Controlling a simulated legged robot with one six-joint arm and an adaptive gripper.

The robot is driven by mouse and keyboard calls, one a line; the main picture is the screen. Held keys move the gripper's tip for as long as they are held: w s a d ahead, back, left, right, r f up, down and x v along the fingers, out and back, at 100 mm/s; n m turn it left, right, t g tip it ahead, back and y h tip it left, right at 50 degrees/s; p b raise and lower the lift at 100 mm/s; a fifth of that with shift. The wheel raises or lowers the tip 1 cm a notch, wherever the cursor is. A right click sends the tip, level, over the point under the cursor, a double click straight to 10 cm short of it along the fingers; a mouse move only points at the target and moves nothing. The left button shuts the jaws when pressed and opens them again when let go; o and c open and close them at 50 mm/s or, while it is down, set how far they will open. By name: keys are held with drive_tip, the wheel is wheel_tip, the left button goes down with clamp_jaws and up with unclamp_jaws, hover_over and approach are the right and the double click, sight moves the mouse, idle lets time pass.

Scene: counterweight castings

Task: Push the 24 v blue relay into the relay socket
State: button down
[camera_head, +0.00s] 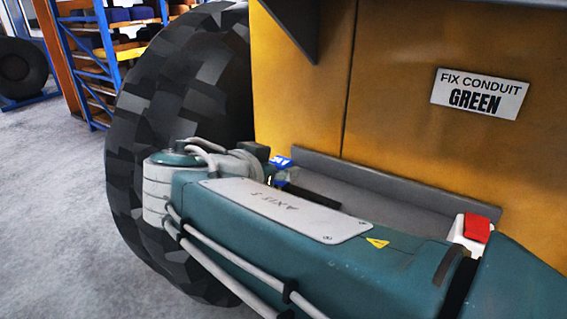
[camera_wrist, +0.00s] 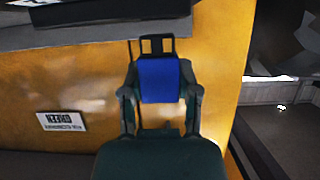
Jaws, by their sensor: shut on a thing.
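The blue relay (camera_wrist: 159,80) is between the two fingers of my gripper (camera_wrist: 159,93) in the wrist view, with its wide blue face towards the camera. My gripper is shut on it. A dark frame with two openings (camera_wrist: 157,45) shows just beyond the relay's far end; I cannot tell whether it is part of the relay or a separate thing. In the head view, a small blue patch with white marks, likely the relay (camera_head: 281,161), shows past my arm, which hides most of my gripper. I cannot make out the relay socket in either view.
A yellow machine panel (camera_head: 400,150) bears a sign reading "FIX CONDUIT GREEN" (camera_head: 479,94). A grey ledge (camera_head: 380,185) runs along its foot. A red-topped white piece (camera_head: 477,229) sits near my arm. A large black tyre (camera_head: 170,110) stands at the left, with a blue rack (camera_head: 103,45) behind.

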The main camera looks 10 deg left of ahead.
drive_tip(key=shift+f, duration=1.15)
idle(0.4)
drive_tip(key=shift+c, duration=1.3)
unclamp_jaws()
drive_tip(key=v, duration=1.2)
drive_tip(key=shift+a, duration=0.15)
drive_tip(key=shift+s, duration=0.1)
